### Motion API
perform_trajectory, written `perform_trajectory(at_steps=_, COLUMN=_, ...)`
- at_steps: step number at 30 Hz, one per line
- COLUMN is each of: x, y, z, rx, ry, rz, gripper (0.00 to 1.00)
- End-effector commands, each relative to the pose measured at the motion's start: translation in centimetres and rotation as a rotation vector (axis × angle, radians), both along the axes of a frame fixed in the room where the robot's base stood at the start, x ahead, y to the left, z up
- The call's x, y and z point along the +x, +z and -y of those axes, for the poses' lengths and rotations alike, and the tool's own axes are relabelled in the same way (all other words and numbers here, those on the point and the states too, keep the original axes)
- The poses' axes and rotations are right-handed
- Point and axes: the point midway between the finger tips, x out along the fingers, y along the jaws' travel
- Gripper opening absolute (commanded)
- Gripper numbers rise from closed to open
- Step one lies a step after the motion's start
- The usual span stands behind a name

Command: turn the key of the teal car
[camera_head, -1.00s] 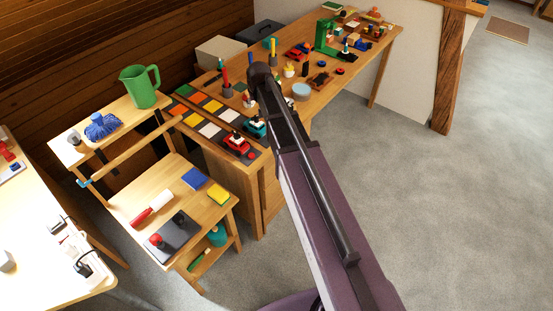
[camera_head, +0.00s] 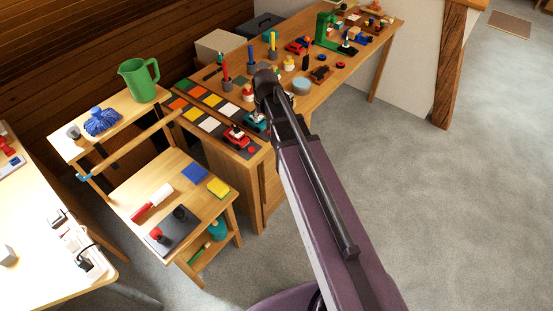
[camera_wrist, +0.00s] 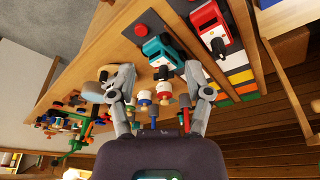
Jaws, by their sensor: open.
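The teal car (camera_wrist: 160,50) is near the top middle of the wrist view, beyond my fingertips. A small dark piece (camera_wrist: 162,73) shows at its near end; I cannot tell for sure that it is the key. In the head view the teal car (camera_head: 255,121) is partly hidden by my arm, on the bench next to the red car (camera_head: 236,136). My gripper (camera_wrist: 158,72) is open and empty, its fingers spread apart with the teal car's near end between them in the picture. The red car also shows in the wrist view (camera_wrist: 209,22), right of the teal car.
Coloured tiles (camera_head: 209,124) lie on the bench left of the cars. Peg toys (camera_wrist: 145,98) stand between and behind my fingers in the wrist view. A green toy press (camera_head: 327,33) stands farther along the bench. A low wooden table with a green jug (camera_head: 139,80) is left.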

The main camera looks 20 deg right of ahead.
Motion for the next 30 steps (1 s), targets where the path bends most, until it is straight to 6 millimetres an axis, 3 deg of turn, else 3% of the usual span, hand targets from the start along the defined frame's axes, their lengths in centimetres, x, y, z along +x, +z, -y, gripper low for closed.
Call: perform_trajectory(at_steps=30, x=-13.9, y=-3.4, z=0.0, rx=0.003, ry=0.012, rz=-0.200, gripper=0.65)
